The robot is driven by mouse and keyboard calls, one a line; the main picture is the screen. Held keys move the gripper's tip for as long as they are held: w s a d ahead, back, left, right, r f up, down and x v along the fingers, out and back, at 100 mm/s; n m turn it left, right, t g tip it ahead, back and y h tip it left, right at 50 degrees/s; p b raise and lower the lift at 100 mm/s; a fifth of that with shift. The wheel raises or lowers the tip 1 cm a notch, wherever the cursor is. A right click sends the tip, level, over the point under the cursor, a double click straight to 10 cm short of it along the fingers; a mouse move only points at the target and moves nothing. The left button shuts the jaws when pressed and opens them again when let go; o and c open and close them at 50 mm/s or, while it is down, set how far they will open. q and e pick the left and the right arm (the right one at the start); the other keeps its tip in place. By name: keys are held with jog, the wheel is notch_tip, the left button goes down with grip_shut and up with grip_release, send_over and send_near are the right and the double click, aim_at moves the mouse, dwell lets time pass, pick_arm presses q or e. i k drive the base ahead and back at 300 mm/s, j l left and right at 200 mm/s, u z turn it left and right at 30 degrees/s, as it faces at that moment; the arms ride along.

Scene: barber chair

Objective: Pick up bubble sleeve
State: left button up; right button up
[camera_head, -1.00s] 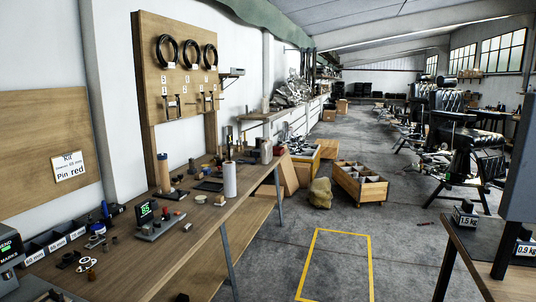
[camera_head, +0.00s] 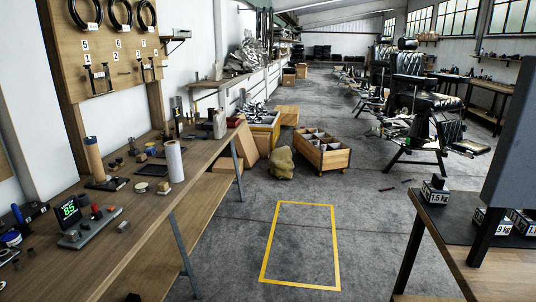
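A white upright cylinder (camera_head: 174,161), which looks like a roll or sleeve, stands on the long wooden workbench (camera_head: 135,250) at the left. It may be the bubble sleeve, but its surface is too small to tell. A tan cylinder with a dark top (camera_head: 94,160) stands to its left, near the pegboard. Neither of my grippers shows in the head view.
A yellow floor outline (camera_head: 268,240) marks clear floor ahead. A lumpy sack (camera_head: 281,163) and a wooden divided crate (camera_head: 334,160) stand beyond it. A table with labelled weights (camera_head: 435,190) is at the right. Barber chairs (camera_head: 421,90) stand farther back.

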aim_at(219, 123)
jog(key=i, duration=2.6)
